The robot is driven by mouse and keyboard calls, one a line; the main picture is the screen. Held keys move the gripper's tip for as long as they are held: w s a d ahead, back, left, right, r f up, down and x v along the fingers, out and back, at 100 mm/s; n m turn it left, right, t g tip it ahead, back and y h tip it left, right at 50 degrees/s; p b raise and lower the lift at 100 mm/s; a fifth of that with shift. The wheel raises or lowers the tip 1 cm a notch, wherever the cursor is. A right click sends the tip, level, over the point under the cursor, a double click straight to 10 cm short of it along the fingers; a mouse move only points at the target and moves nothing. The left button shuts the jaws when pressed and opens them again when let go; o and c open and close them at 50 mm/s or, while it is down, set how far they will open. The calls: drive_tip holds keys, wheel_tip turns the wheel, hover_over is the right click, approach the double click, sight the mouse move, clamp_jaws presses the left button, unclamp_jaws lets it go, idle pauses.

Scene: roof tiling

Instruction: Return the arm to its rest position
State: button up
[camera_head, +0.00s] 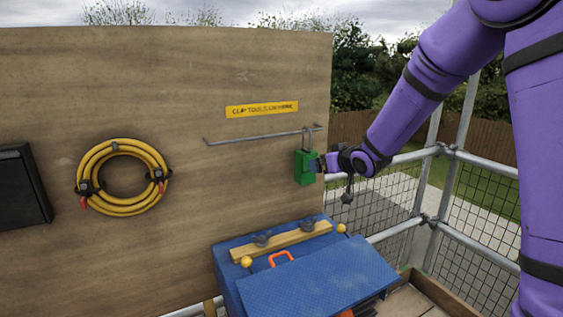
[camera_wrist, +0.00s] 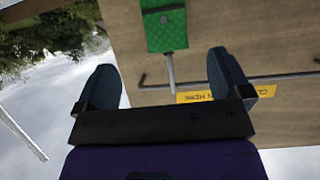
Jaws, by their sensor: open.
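My purple arm reaches in from the upper right in the head view, with my gripper (camera_head: 322,164) at the right edge of a green block-shaped item (camera_head: 304,168). The green item hangs by a hook from a grey metal rail (camera_head: 264,138) on the wooden board. In the wrist view my gripper (camera_wrist: 165,85) shows two dark fingers spread wide with nothing between them. The green item (camera_wrist: 165,28) is there beyond the fingertips, at the top, with its hook on the rail (camera_wrist: 215,81). The head view alone does not show whether finger and item touch.
A yellow sign (camera_head: 262,109) is above the rail. A coiled yellow hose (camera_head: 122,177) and a black box (camera_head: 22,186) are on the board to the left. A blue toolbox (camera_head: 310,280) stands below my gripper. Metal scaffold rails (camera_head: 480,165) with mesh are at the right.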

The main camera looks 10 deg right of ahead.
drive_tip(key=s+d+r+m+g+h, duration=0.1)
drive_tip(key=s+d+r+h, duration=0.15)
drive_tip(key=s+r, duration=0.45)
drive_tip(key=s+d+r+m+g+h, duration=0.1)
drive_tip(key=s+d+r+g+h, duration=0.15)
drive_tip(key=s, duration=0.85)
drive_tip(key=s+m+g+y, duration=0.1)
drive_tip(key=s+g, duration=0.3)
drive_tip(key=s, duration=2)
drive_tip(key=shift+s+a+r, duration=0.2)
drive_tip(key=shift+s+r, duration=0.1)
drive_tip(key=shift+r, duration=0.1)
drive_tip(key=shift+c, duration=0.3)
